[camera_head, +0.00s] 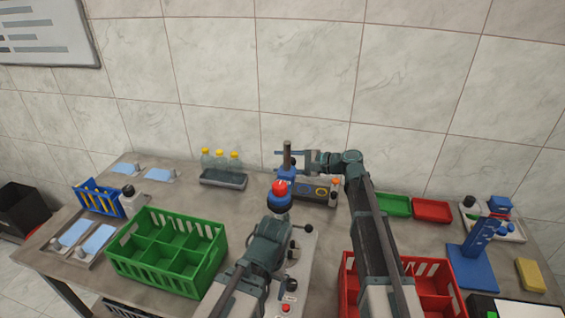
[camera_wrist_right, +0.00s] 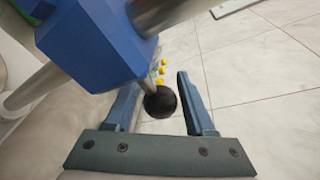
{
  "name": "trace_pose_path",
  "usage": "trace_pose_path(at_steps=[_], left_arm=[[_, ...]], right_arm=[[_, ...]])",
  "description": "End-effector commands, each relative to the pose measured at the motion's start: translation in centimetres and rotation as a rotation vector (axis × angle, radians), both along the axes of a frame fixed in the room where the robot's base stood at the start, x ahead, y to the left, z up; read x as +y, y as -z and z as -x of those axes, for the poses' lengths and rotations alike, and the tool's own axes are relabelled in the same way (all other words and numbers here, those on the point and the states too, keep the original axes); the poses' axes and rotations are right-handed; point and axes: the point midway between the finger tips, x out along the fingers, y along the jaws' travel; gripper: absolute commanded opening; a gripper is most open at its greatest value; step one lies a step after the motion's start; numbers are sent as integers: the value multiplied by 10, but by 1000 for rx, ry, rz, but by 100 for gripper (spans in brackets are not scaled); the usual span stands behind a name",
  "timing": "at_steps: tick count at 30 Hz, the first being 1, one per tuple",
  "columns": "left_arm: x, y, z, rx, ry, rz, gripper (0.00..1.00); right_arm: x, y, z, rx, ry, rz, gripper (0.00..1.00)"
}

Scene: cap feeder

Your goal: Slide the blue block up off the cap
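The blue block (camera_head: 286,174) sits around an upright grey post on the feeder at the table's back; it fills the upper left of the right wrist view (camera_wrist_right: 95,45). A thin rod with a black ball knob (camera_wrist_right: 160,102) sticks out from it. My right gripper (camera_head: 296,158) reaches in from the right beside the post. In the wrist view its fingers (camera_wrist_right: 160,95) are apart, one on each side of the knob, with no clear grip. My left arm ends near a red-and-blue rounded piece (camera_head: 280,188); its fingers are not clear. I cannot make out the cap under the block.
The feeder's grey base (camera_head: 318,193) carries buttons. A green divided crate (camera_head: 165,255) stands left, a red crate (camera_head: 430,270) front right. Bottles with yellow caps (camera_head: 220,160) stand in a dark tray at the back. A blue stand (camera_head: 475,260) is at right.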

Motion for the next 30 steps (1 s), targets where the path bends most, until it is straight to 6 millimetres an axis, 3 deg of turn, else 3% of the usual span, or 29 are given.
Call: trace_pose_path(at_steps=[1, 6, 9, 30], left_arm=[[0, 0, 0, 0, 0, 0, 90], [0, 0, 0, 0, 0, 0, 90], [0, 0, 0, 0, 0, 0, 90], [0, 0, 0, 0, 0, 0, 90]], right_arm=[[0, 0, 0, 0, 0, 0, 44], [0, 0, 0, 0, 0, 0, 13], [0, 0, 0, 0, 0, 0, 0], [0, 0, 0, 0, 0, 0, 0]])
